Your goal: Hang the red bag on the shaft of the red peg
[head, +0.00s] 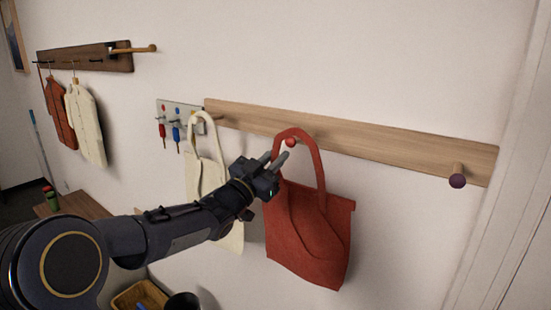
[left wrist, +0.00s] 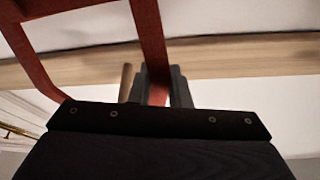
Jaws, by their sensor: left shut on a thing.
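The red bag (head: 308,235) hangs upright in front of the wooden rail, its handle loop upward. My left gripper (head: 276,158) is shut on the left side of the bag's handle. In the left wrist view the red strap (left wrist: 154,88) runs between the fingers (left wrist: 166,84). The red peg's round tip (head: 291,142) shows inside the handle loop, just under its top. A wooden peg shaft (left wrist: 125,82) shows close beside the fingers in the left wrist view. I cannot tell whether the strap rests on the shaft. My right gripper is not in view.
A cream bag (head: 207,175) hangs from the rail (head: 390,148) left of the red bag, behind my left arm. A purple-tipped peg (head: 457,180) is at the right, with clear wall between. A key panel (head: 172,112) and a dark coat rack (head: 85,58) are further left.

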